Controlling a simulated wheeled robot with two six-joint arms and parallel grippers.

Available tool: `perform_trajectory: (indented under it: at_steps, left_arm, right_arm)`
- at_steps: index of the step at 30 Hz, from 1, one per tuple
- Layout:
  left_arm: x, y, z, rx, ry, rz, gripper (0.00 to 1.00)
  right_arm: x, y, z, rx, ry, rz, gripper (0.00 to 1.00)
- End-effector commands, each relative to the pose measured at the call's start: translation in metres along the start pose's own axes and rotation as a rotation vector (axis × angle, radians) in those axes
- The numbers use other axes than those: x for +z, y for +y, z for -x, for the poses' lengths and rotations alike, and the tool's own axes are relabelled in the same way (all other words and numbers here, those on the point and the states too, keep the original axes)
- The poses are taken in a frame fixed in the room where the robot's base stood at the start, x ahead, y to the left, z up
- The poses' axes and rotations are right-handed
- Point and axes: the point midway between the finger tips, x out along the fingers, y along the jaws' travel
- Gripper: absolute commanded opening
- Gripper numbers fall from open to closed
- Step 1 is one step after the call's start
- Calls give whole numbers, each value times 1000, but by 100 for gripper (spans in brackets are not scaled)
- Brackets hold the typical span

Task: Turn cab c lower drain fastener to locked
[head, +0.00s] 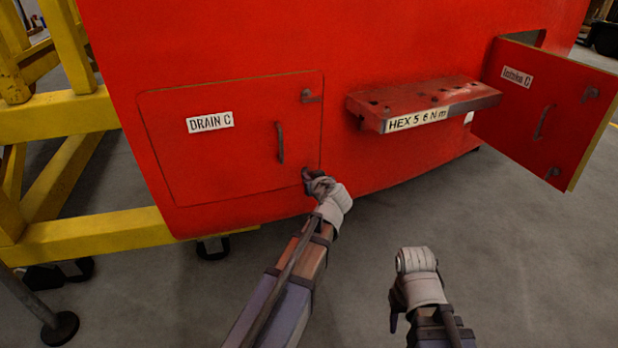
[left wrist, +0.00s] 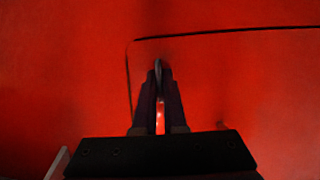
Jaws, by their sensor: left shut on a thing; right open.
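The closed red access door labelled DRAIN C (head: 220,160) has a grey upper fastener (head: 311,97) and a vertical handle (head: 280,143). My left gripper (head: 311,180) is at the door's lower right corner, shut on the lower drain fastener. The fastener (left wrist: 158,68) shows as a thin dark piece between the fingers (left wrist: 158,95) in the left wrist view, near the corner of the door seam. It is mostly hidden in the head view, and its exact turn is hard to tell. My right gripper (head: 396,316) is open and empty, low over the floor.
A red ledge (head: 420,98) labelled HEX 5 6 N m juts out right of the drain door. Another door (head: 545,110) with a C label stands open at the right. A yellow frame (head: 60,120) stands at the left. The grey floor in front is clear.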

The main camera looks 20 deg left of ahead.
Motion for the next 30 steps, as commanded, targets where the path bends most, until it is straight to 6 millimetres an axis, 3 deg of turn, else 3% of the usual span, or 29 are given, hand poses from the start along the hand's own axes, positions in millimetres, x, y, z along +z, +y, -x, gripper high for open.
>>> perform_trajectory:
  at_steps: [11,30]
  left_arm:
    - [2,2,-1,-55,1,-134,0]
    - [6,5,-3,-284,-1,-685,0]
  right_arm:
    - [0,0,-3,0,0,0,50]
    - [-2,-4,-28,-3,2,5,50]
